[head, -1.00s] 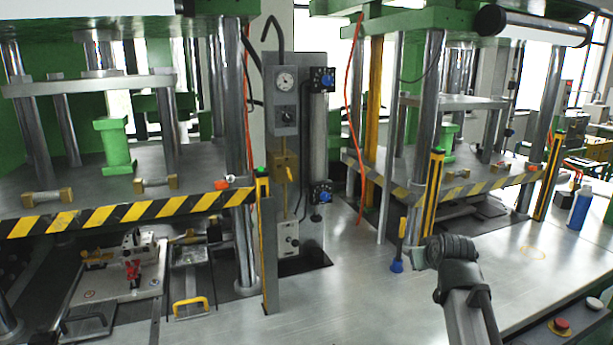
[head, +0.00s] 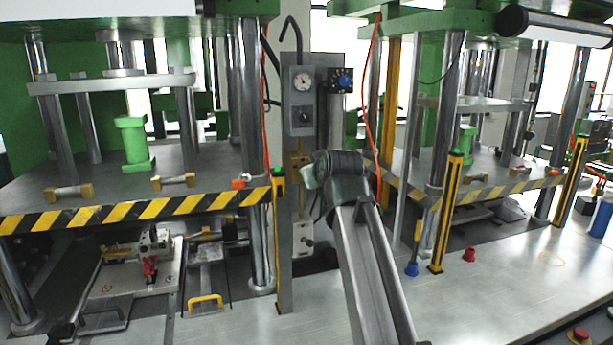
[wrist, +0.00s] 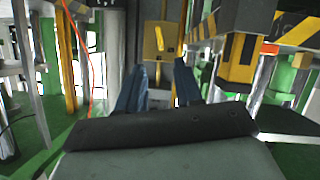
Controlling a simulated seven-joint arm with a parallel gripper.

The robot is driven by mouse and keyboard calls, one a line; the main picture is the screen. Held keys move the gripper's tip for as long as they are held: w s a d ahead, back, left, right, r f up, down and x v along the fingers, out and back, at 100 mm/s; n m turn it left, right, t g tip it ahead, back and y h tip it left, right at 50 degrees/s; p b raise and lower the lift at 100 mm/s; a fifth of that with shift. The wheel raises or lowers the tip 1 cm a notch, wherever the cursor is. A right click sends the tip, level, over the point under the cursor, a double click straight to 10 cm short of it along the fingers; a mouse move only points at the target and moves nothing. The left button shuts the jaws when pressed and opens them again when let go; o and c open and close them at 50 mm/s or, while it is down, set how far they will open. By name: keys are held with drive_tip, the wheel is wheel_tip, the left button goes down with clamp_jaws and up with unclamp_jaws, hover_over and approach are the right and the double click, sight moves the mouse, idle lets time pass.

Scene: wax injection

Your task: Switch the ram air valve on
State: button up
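The yellow valve (head: 297,160) is on the grey panel (head: 328,70) between the two presses, below a round gauge. In the wrist view the yellow valve body (wrist: 150,48) shows ahead, with a narrow yellow lever on its face. My gripper (wrist: 158,82) has two blue-grey fingers standing apart with a gap between them. The valve shows beyond this gap, and nothing is seen held. In the head view my wrist and forearm are in front of the panel and hide the fingers. I cannot tell the exact distance to the valve.
A yellow post (head: 279,235) stands left of the panel, and a striped bar (head: 140,208) edges the left press. An orange hose (head: 371,100) hangs right of the panel. A blue knob (head: 345,82) sits high on the panel.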

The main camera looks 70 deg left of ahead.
drive_tip(key=x, duration=1.2)
drive_tip(key=shift+w, duration=0.1)
clamp_jaws()
